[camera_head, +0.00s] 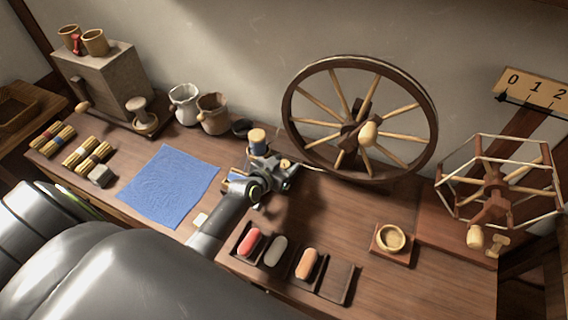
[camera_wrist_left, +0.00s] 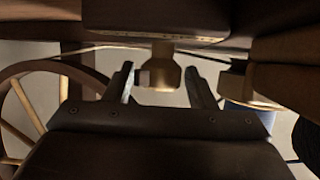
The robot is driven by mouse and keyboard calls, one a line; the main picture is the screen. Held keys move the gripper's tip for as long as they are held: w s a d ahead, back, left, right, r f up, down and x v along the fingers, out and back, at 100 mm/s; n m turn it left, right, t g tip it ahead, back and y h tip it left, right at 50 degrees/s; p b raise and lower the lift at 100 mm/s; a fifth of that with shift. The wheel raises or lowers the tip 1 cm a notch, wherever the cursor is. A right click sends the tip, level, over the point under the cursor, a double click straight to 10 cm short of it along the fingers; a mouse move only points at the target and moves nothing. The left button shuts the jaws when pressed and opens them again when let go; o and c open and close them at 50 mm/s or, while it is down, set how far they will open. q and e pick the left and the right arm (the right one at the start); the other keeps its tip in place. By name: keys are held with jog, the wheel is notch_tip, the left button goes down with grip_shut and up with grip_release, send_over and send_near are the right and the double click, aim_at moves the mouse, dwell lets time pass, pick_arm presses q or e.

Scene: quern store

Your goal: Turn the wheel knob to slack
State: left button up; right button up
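A large spoked wooden wheel (camera_head: 433,125) stands at the back of the bench, with a pale handle (camera_head: 368,133) near its hub. My left gripper (camera_head: 287,172) is left of the wheel, low over the bench. In the left wrist view a pale, faceted knob (camera_wrist_left: 160,75) sits under a dark block (camera_wrist_left: 155,20). The fingers of my left gripper (camera_wrist_left: 160,88) are open on either side of it, with gaps visible. In the head view the gripper mostly hides this knob; only a small pale part shows. My right gripper is not in view.
A blue bobbin with a wooden top (camera_head: 258,141) stands close beside the left gripper. A skein winder (camera_head: 495,188) stands at right. A tray with coloured pieces (camera_head: 340,284) and a small bowl (camera_head: 391,238) lie in front. A blue cloth (camera_head: 168,186) lies left.

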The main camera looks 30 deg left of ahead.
pick_arm(q)
jog(key=c, duration=0.8)
jog(key=shift+r, duration=0.1)
dwell(0.6)
jog(key=o, duration=1)
jog(key=shift+c, duration=0.2)
jog(key=shift+s, duration=0.1)
jog(key=v, duration=1.7)
